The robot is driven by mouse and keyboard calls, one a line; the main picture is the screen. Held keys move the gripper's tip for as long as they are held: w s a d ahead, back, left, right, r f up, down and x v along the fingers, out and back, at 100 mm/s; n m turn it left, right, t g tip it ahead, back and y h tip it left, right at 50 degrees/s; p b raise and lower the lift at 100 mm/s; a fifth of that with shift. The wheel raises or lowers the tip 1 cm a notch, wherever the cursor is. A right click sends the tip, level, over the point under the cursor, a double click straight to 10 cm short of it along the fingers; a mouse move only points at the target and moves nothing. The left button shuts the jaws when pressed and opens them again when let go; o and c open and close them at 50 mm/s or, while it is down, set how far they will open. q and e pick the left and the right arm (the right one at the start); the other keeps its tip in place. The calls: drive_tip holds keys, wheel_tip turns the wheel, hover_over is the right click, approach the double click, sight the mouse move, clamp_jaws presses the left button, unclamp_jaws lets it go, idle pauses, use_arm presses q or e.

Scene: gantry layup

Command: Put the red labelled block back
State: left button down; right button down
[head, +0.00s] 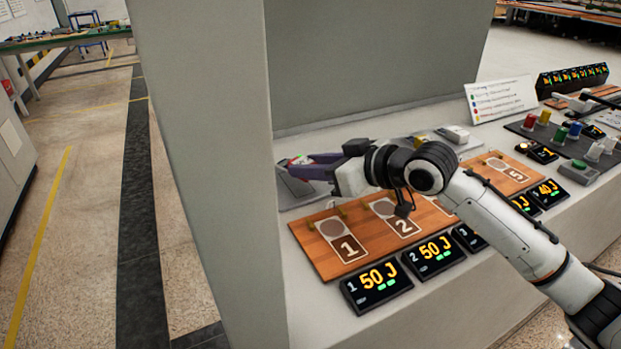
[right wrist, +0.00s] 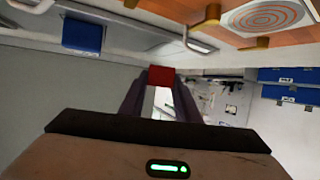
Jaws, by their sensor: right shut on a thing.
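My right gripper (head: 305,167) reaches in from the right, above the back left end of the console, behind the numbered wooden board (head: 326,262). Its dark purple fingers are shut on a small red block (right wrist: 161,76), which sits at the fingertips in the right wrist view. In the head view only a bit of red and white shows at the fingertips, so any label cannot be read. A grey tray (head: 289,192) lies below the gripper. The block appears to be held above it, but the gap cannot be judged. My left gripper is out of view.
A tall grey pillar (head: 205,150) stands left of the gripper, with a grey panel (head: 370,60) behind. Lit displays (head: 377,283) line the console's front. Coloured knobs (head: 545,117) and a white sign (head: 500,98) stand at the right. A blue block (right wrist: 82,35) shows in the wrist view.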

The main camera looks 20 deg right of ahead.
drive_tip(key=shift+f, duration=1.35)
drive_tip(key=shift+f, duration=0.1)
drive_tip(key=c, duration=1.3)
unclamp_jaws()
drive_tip(key=shift+f, duration=0.1)
drive_tip(key=shift+c, duration=0.2)
drive_tip(key=shift+r, duration=0.2)
drive_tip(key=v, duration=1)
drive_tip(key=shift+s+d, duration=0.15)
drive_tip(key=shift+s, duration=0.05)
drive_tip(key=shift+v, duration=0.8)
